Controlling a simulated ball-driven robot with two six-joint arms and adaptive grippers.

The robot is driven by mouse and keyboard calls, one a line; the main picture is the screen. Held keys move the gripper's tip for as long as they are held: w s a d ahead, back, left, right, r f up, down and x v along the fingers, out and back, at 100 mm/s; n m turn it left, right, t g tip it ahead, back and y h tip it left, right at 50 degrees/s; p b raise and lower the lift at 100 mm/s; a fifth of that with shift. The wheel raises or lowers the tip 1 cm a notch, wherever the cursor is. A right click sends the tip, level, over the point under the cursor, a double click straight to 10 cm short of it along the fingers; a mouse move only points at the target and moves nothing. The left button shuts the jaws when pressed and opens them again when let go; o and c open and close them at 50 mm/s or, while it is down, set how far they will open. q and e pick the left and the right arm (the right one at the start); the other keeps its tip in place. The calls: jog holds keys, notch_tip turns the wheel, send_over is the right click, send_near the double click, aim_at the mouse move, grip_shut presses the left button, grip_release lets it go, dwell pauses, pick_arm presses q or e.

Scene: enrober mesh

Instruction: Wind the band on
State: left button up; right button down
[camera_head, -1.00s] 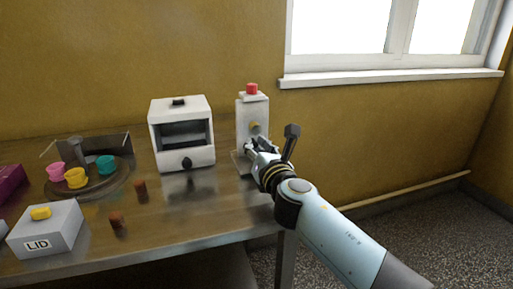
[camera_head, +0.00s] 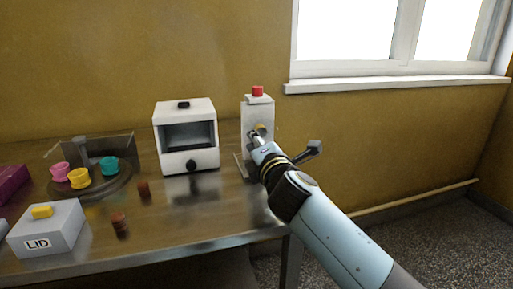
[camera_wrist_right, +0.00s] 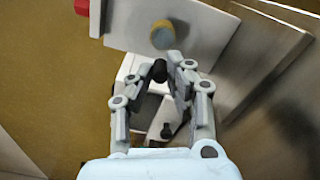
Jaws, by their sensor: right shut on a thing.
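A white upright unit (camera_head: 258,112) stands at the table's right end, with a red button (camera_head: 257,91) on top and a yellow-tan round hub (camera_head: 261,128) on its face. The hub also shows in the right wrist view (camera_wrist_right: 162,34), on the white panel (camera_wrist_right: 205,30). My right gripper (camera_head: 254,138) is in front of this unit, just below the hub. In the wrist view its fingers (camera_wrist_right: 166,72) are shut on a small dark knob (camera_wrist_right: 159,70), apart from the hub. I cannot make out a separate band. My left gripper is not in view.
A white box with a window (camera_head: 187,108) stands left of the unit. Further left are a turntable (camera_head: 112,188) with coloured cups, brown pieces (camera_head: 144,190), and a grey box marked LID (camera_head: 48,230).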

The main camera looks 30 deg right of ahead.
aim_at(256, 125)
jog(key=m, duration=0.2)
jog(key=r+m+b, duration=0.1)
jog(key=m, duration=0.3)
jog(key=shift+r, duration=0.25)
jog(key=shift+s+d+r+m+b, duration=0.15)
jog(key=shift+m+b, duration=0.25)
jog(key=shift+m, duration=0.75)
jog(key=shift+w+d+r+m+b, duration=0.1)
jog(key=shift+d+r+m+b, duration=0.25)
jog(key=shift+m, duration=0.75)
jog(key=shift+s+d+r+m+b, duration=0.1)
jog(key=shift+m+b, duration=0.35)
jog(key=shift+m, duration=0.7)
jog(key=c, duration=1.3)
grip_release()
jog(key=shift+r, duration=0.1)
jog(key=v, duration=1.2)
